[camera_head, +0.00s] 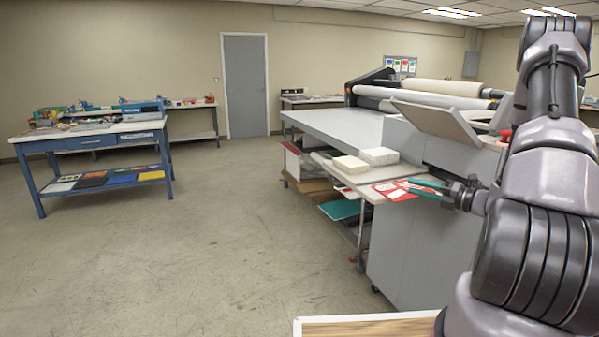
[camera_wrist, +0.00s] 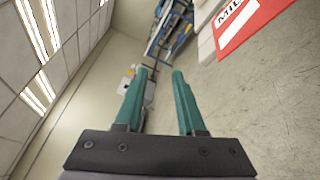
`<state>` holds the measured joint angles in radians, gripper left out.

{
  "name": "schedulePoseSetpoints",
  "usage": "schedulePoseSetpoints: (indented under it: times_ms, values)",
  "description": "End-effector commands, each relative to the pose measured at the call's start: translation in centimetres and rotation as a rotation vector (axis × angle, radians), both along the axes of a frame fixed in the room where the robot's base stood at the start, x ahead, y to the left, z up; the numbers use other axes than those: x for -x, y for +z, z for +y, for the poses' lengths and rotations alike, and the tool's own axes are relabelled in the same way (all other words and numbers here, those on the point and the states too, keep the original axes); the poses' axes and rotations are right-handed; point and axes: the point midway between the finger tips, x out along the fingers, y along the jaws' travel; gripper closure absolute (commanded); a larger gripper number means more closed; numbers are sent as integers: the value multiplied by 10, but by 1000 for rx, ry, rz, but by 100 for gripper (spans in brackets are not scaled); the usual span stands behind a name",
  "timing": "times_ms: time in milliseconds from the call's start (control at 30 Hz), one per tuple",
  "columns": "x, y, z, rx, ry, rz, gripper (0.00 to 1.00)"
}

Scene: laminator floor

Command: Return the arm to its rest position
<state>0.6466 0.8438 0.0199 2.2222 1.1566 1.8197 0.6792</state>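My arm (camera_head: 545,180) rises along the right side of the head view, bent, with its wrist pointing left. My gripper (camera_head: 418,188) has teal fingers and is in front of the grey machine, over or beside the end of the side shelf in the head view. In the wrist view my gripper (camera_wrist: 160,71) shows two teal fingers apart with nothing between them. The wrist camera looks out sideways over the room, with the picture strongly tilted.
A red-and-white card (camera_head: 396,191) lies close to my fingers on the side shelf (camera_head: 345,180), near white stacks (camera_head: 378,156). It shows lettered in the wrist view (camera_wrist: 248,22). The large laminator (camera_head: 410,255) stands close. A blue workbench (camera_head: 95,140) is at left. The middle floor is clear.

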Motion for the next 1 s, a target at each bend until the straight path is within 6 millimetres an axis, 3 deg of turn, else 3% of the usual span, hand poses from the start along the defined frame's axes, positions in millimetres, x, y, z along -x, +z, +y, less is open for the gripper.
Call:
schedulePoseSetpoints:
  times_ms: [33,200,433,700,1000]
  values:
    - [4,25,20,86,86,-58,62]
    - [35,80,79,377,370,-252,62]
    - [93,132,133,772,729,-557,62]
    - [162,174,157,1243,1107,-960,62]
    - [219,218,148,1789,1457,-1434,62]
